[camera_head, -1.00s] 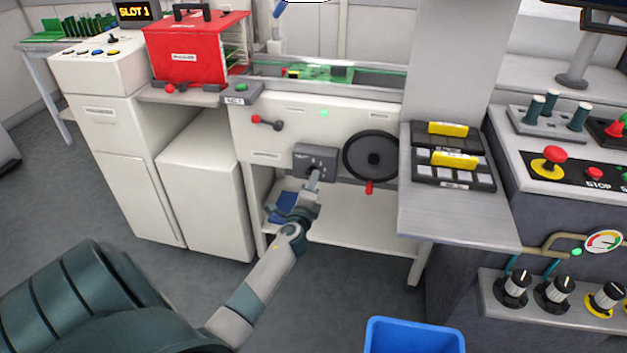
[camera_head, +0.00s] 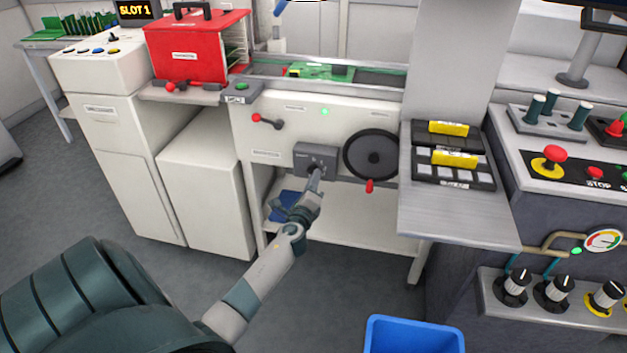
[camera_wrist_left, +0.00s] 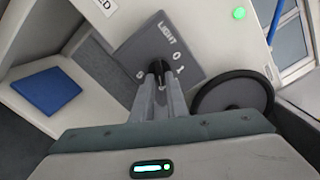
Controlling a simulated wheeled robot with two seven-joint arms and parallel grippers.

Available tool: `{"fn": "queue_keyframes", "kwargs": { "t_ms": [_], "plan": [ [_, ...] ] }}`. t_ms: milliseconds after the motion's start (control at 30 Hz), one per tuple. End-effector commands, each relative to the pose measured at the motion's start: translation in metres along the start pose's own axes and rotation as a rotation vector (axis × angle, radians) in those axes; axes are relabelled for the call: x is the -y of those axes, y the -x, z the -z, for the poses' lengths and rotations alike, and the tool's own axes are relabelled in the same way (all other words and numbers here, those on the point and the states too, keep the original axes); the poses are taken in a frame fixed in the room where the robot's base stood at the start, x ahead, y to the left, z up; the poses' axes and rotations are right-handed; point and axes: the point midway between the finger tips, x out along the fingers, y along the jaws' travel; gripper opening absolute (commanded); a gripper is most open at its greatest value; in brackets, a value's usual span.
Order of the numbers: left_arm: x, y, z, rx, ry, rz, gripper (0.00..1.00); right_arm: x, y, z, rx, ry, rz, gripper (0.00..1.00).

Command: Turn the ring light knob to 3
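The ring light knob (camera_wrist_left: 158,68) is small and dark, on a grey box (camera_wrist_left: 190,46) lettered "LIGHT" with the marks 0 and 1 legible. In the head view the grey box (camera_head: 322,153) sits on the front of the white machine, left of a black handwheel. My left gripper (camera_wrist_left: 160,76) has its two fingers close on either side of the knob, apparently closed on it. In the head view my left gripper (camera_head: 316,178) covers part of the knob. The pointer's exact setting is hidden by the fingers. My right gripper is not in view.
The black handwheel (camera_head: 371,156) with a red handle is close on the right of the box. A red-tipped lever (camera_head: 266,120) is up and left. A blue item (camera_head: 284,204) lies on the shelf below. A blue bin (camera_head: 414,338) stands in front on the floor.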

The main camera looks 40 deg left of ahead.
Motion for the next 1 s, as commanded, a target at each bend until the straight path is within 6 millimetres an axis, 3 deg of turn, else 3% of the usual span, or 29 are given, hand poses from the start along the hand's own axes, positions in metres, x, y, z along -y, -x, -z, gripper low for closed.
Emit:
{"fn": "queue_keyframes", "kwargs": {
  "t_ms": [567, 767, 1000],
  "plan": [
    [0.0, 0.009, 0.0, 0.0, 0.0, 0.0, 0.27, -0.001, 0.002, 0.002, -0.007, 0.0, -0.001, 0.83],
    [0.0, 0.034, 0.0, 0.0, 0.0, -0.001, 0.27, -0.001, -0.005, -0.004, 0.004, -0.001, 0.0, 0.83],
    [-0.001, 0.081, 0.001, -0.001, 0.002, -0.001, 0.27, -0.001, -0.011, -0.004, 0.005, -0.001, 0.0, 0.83]
  ]
}}
